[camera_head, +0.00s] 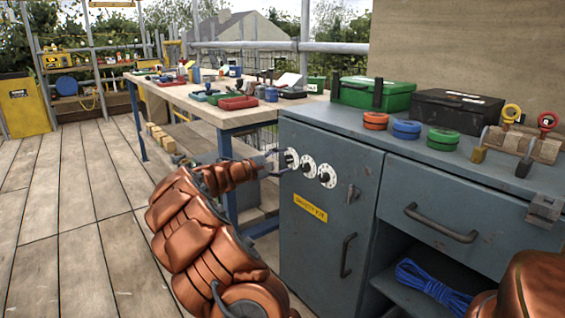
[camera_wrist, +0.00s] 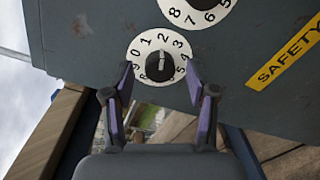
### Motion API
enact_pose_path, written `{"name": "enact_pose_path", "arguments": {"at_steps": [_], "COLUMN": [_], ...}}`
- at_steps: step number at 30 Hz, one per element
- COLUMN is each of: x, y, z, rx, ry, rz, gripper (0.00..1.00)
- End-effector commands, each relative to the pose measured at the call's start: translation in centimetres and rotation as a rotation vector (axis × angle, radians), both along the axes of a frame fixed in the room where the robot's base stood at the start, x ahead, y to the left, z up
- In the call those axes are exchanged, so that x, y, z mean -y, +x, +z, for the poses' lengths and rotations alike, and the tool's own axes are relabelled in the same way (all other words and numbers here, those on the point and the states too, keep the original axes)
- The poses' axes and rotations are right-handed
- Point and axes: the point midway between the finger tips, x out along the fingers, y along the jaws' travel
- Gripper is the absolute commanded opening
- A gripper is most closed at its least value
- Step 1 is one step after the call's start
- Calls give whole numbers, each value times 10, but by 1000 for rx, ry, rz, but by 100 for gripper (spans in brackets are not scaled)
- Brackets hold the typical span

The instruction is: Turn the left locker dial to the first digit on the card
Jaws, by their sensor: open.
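The left locker dial (camera_head: 291,158) is a white numbered disc with a black knob on the grey locker door. In the wrist view the dial (camera_wrist: 159,41) faces me, and a white mark on its knob (camera_wrist: 160,68) points up towards the 2. My gripper (camera_head: 277,163) is at this dial; in the wrist view its open fingers (camera_wrist: 160,78) stand either side of the knob's lower part. I cannot tell whether they touch it. The middle dial (camera_wrist: 196,10) is partly cut off at the top of the wrist view. I cannot make out a card with digits.
The middle dial (camera_head: 309,167) and right dial (camera_head: 327,176) sit close beside the left one. A latch handle (camera_head: 353,193), yellow label (camera_head: 310,207) and door handle (camera_head: 347,255) are on the door. A workbench (camera_head: 180,92) stands behind my arm. The deck at left is clear.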

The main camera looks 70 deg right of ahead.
Motion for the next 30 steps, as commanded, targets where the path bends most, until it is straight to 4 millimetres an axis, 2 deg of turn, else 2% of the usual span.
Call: {"name": "enact_pose_path", "arguments": {"at_steps": [4, 8, 22, 30], "x": [-4, -16, -87, -103], "y": [3, 11, 52, 61], "z": [0, 1, 4, 4], "rx": [-1, -3, -1, 0], "ry": [0, -1, -1, 0], "rz": [1, 2, 2, 1], "gripper": [57, 57, 57, 57]}}
